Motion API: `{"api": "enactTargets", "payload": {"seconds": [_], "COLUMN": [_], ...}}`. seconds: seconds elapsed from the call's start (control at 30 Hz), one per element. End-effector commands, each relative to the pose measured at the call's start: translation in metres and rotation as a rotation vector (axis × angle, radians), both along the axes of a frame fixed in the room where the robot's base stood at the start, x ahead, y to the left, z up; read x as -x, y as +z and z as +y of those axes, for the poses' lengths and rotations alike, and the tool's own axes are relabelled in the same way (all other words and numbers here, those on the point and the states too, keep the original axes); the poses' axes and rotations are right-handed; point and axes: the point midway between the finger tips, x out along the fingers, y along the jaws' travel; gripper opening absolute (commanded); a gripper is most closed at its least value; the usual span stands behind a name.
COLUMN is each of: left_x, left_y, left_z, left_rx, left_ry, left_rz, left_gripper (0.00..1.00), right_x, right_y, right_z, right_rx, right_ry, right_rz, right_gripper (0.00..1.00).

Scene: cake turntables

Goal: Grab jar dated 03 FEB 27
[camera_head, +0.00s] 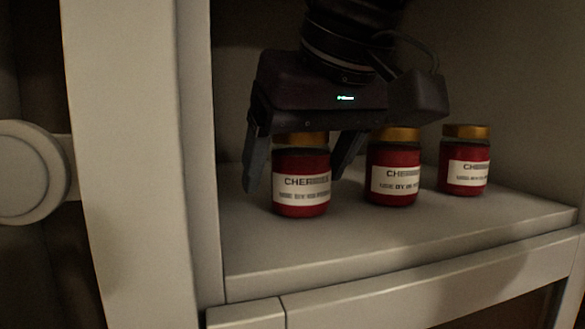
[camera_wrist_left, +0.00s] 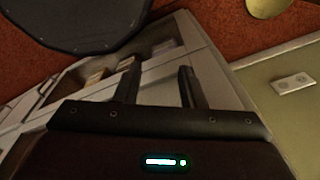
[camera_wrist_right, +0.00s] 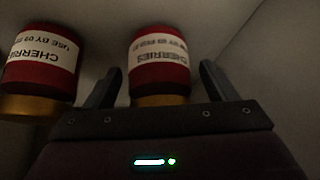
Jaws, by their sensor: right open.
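Three red jars with gold lids and white CHERRIES labels stand upright on a cabinet shelf: a left jar (camera_head: 301,180), a middle jar (camera_head: 394,172) and a right jar (camera_head: 464,165). The use-by dates are too blurred to read surely. My right gripper (camera_head: 298,172) is open, its fingers on either side of the left jar near its lid. In the right wrist view this jar (camera_wrist_right: 158,62) shows upside down between the fingers (camera_wrist_right: 160,88), not gripped, with the middle jar (camera_wrist_right: 42,62) to the left. My left gripper (camera_wrist_left: 158,88) is open and empty, away from the jars.
The shelf (camera_head: 400,235) has bare room in front of the jars. A cabinet side panel (camera_head: 135,160) stands close on the left, and the inner wall (camera_head: 530,90) closes the right.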

Motion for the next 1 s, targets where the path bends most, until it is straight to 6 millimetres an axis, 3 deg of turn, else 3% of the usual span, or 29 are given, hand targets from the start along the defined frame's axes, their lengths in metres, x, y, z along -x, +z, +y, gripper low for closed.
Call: {"api": "enactTargets", "payload": {"seconds": [0.1,0.5,1.0], "left_x": [0.004,0.009,0.010], "left_y": [0.000,-0.001,-0.003], "left_z": [-0.003,-0.017,-0.011], "left_rx": [0.004,0.020,0.013], "left_ry": [0.001,-0.002,-0.003], "left_rz": [0.006,0.014,0.014], "left_gripper": [0.36,0.36,0.36], "right_x": [0.000,0.000,0.000], "right_y": [0.000,0.000,0.011], "right_z": [0.000,0.000,0.001], "right_rx": [0.000,0.001,0.002], "right_ry": [0.000,0.002,-0.001], "right_rz": [0.000,0.000,-0.002], "right_gripper": [0.79,0.26,0.25]}}
